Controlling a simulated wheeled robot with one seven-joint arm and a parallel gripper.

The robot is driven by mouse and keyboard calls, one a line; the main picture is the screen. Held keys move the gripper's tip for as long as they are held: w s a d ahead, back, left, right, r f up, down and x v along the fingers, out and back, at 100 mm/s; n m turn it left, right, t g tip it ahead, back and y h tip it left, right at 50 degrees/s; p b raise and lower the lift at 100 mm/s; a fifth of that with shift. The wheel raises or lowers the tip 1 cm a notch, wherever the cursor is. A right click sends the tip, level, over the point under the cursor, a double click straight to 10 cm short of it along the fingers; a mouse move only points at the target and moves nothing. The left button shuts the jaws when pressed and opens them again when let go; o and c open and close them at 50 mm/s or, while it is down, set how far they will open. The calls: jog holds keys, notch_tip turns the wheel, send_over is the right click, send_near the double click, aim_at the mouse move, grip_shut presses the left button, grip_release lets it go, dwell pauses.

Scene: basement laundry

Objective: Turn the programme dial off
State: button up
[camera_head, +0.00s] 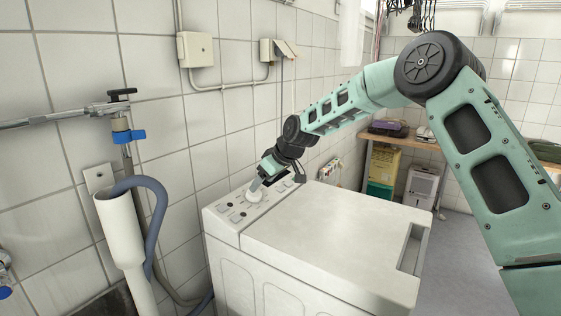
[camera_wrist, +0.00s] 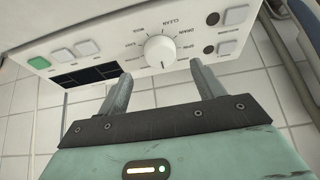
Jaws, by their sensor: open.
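The programme dial (camera_wrist: 159,48) is a round white knob on the white control panel (camera_wrist: 105,30) of the washing machine (camera_head: 320,245). Printed words ring it, and a thin mark shows on its face. In the head view the dial (camera_head: 254,196) sits on the panel at the machine's back left, partly covered by my gripper (camera_head: 262,183). In the wrist view my gripper (camera_wrist: 160,80) is open, with one finger to each side below the dial. The fingers appear apart from the dial; the exact gap is hard to tell.
Square buttons, a green button (camera_wrist: 39,63) and a dark display (camera_wrist: 88,76) share the panel. A tiled wall (camera_head: 225,110) stands close behind. A white standpipe (camera_head: 120,230) with a grey hose (camera_head: 153,215) is left of the machine. The machine's lid is bare.

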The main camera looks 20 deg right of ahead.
jog(key=v, duration=1.2)
jog(key=shift+b, duration=0.45)
